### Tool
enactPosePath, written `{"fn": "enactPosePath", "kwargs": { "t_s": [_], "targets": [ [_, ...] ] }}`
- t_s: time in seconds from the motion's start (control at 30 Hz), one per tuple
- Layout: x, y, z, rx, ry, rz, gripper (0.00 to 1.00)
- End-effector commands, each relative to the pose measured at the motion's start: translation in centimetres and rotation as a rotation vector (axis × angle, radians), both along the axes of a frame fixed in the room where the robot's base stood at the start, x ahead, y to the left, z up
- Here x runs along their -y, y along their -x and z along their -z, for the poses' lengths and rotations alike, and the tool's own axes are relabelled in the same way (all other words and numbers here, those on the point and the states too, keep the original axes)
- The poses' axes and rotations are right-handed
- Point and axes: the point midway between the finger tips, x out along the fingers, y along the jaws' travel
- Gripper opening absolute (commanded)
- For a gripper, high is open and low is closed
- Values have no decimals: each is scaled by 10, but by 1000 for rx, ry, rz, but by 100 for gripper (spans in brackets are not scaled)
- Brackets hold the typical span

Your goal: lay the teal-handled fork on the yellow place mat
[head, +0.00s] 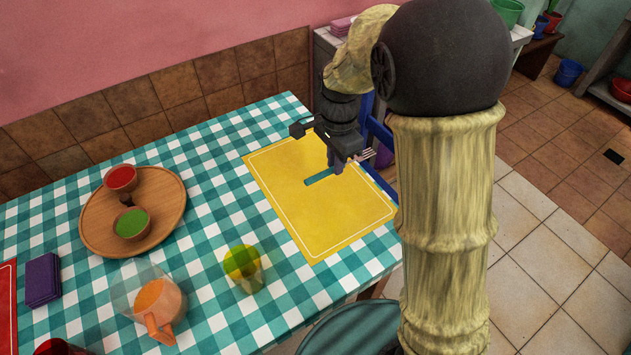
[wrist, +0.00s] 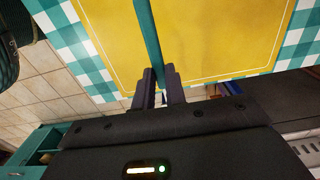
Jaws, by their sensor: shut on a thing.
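The teal-handled fork (head: 319,177) is in my gripper (head: 338,162), over the yellow place mat (head: 300,215) on the table in the head view. Its teal handle points left over the mat, and its metal tines show to the right of the fingers. In the wrist view the teal handle (wrist: 149,38) runs up from between the two dark fingers of my gripper (wrist: 158,90), across the yellow mat (wrist: 210,40). My gripper is shut on the fork. I cannot tell whether the fork touches the mat or is slightly above it.
A round wooden tray (head: 165,240) with a red-filled bowl (head: 121,179) and a green-filled bowl (head: 131,224) stands at the left. A yellow-green cup (head: 242,264) and an orange-filled pitcher (head: 156,300) stand left of the mat. The mat's lower part is bare.

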Motion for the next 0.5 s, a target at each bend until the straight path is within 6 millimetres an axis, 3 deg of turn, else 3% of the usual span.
{"fn": "enactPosePath", "kwargs": {
  "t_s": [0.17, 0.4, 0.5],
  "targets": [
    [1, 0, 15, -3, 1, 1, 0],
    [2, 0, 57, -2, 0, 3, 0],
    [2, -1, 64, -1, 1, 4, 0]
  ]
}}
